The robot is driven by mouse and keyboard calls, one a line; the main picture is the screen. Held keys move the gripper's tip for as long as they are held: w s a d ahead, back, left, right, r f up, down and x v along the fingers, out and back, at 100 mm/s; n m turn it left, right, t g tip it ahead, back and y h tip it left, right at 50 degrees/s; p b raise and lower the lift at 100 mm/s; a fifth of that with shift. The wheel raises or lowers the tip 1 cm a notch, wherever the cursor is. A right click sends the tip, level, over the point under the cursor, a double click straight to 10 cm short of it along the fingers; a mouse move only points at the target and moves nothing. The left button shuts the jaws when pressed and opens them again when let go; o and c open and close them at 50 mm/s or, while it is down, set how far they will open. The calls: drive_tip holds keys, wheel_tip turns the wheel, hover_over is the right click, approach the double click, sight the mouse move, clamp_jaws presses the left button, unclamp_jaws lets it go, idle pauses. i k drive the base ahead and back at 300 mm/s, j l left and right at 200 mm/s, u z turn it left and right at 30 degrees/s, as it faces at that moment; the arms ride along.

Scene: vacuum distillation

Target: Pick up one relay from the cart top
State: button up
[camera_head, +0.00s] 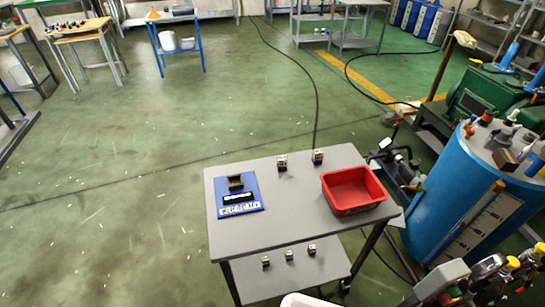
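The grey cart top (270,225) stands in the lower middle of the head view. Two small dark-and-pale blocks, which look like relays, stand near its back edge: the left relay (282,163) and the right relay (318,157). They are apart from each other, and nothing touches them. Three similar small blocks (289,255) sit in a row on the lower shelf. A white rounded shape, possibly part of my arm, shows at the bottom edge.
A red bin (352,210) stands on the cart's right side and looks empty. A blue board (221,207) with black parts lies on the left. A blue tank (462,225) stands close on the right. The green floor left of the cart is clear.

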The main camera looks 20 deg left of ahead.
sight(282, 159)
drive_tip(key=u, duration=0.95)
drive_tip(key=i+j+z, duration=0.1)
drive_tip(key=i+j, duration=0.45)
drive_tip(key=j, duration=0.2)
drive_tip(key=i+j+z, duration=0.15)
drive_tip(key=j, duration=0.25)
drive_tip(key=i, duration=0.1)
